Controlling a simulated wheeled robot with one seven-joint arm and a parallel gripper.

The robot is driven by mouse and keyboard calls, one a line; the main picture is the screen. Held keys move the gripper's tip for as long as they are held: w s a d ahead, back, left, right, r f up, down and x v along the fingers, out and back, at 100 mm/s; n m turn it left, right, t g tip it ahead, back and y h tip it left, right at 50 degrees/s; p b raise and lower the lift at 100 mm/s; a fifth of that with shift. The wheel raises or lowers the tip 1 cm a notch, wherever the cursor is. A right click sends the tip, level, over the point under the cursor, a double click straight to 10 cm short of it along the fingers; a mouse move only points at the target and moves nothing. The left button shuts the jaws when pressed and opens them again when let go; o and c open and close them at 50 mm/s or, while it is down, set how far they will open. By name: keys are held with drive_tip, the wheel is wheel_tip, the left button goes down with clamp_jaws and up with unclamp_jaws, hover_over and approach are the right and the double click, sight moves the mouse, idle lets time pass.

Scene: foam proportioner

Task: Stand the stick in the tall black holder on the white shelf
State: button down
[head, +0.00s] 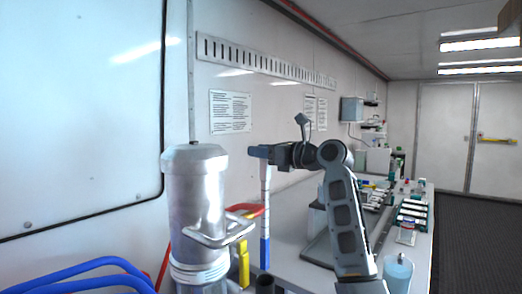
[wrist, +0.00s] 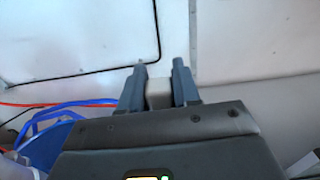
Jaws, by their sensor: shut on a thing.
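My gripper (head: 259,152) is shut on the top of the stick (head: 265,190) and points left. The stick is white with a blue lower part and hangs upright. The tall black holder (head: 264,284) shows at the bottom edge, just below the stick's blue end; its lower part is out of frame. I cannot tell whether the stick's end is above, in front of or behind the holder's mouth. In the wrist view, the stick's pale end (wrist: 158,93) is between my two fingers (wrist: 159,84). The holder is not seen there.
A shiny metal cylinder (head: 195,200) with a handle stands close left of the stick. Blue hoses (head: 80,275) lie at lower left. A yellow part (head: 243,264) is beside the stick. The pale worktop (head: 285,245) extends right, with a light blue beaker (head: 397,272) and several small items.

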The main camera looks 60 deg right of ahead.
sight(268, 188)
drive_tip(key=shift+f+b, duration=1.25)
drive_tip(key=shift+b, duration=0.2)
drive_tip(key=shift+f+b, duration=0.3)
drive_tip(key=shift+f, duration=3.5)
drive_tip(key=c, duration=0.7)
unclamp_jaws()
drive_tip(key=shift+c, duration=0.2)
drive_tip(key=s, duration=0.7)
drive_tip(key=shift+s+a+b, duration=0.25)
drive_tip(key=shift+s+b, duration=0.15)
